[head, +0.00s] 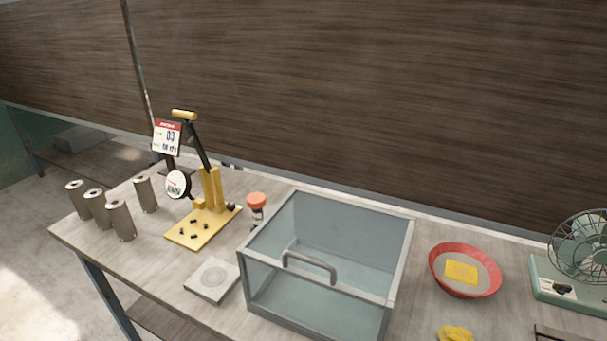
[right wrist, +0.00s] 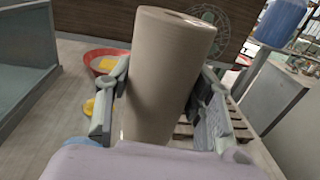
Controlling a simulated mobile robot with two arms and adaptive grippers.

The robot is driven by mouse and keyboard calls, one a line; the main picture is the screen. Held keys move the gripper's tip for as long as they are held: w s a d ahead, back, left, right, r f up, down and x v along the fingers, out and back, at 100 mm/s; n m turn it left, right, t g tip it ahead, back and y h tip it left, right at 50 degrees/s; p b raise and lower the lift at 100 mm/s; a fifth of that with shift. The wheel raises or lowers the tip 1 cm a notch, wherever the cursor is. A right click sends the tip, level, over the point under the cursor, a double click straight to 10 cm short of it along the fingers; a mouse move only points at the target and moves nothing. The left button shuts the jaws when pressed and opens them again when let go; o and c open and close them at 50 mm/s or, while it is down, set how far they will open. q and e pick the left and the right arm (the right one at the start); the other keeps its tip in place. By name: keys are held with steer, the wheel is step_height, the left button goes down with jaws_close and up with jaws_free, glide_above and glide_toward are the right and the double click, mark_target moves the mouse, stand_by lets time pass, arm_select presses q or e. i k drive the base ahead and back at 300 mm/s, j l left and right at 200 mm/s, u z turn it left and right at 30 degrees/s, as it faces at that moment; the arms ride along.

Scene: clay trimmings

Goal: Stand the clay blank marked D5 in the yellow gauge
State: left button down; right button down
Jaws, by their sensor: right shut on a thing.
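My right gripper (right wrist: 166,74) is shut on a grey-brown clay cylinder (right wrist: 163,105); it stands nearly upright between the fingers, tilted slightly. No mark shows on the side facing the wrist camera, so I cannot tell which blank it is. Neither gripper shows in the head view.
A clear-walled case (head: 320,318) with a handle stands right of the gauge. A red bowl (head: 436,264) holding a yellow sponge (head: 461,272) and a green fan (head: 575,290) stand farther right.

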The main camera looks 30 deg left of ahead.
mark_target(193, 230)
steer(key=k+u, duration=0.35)
steer(key=k+j+u, duration=0.1)
steer(key=u, duration=0.25)
steer(key=i+j+u, duration=0.2)
steer(key=u, duration=0.15)
steer(key=i+j+u, duration=0.25)
steer(key=j+u, duration=0.15)
steer(key=i+j+u, duration=0.2)
steer(key=u, duration=0.15)
steer(key=i+j, duration=0.2)
steer(key=i, duration=0.25)
steer(key=i+j, duration=0.15)
steer(key=i, duration=0.25)
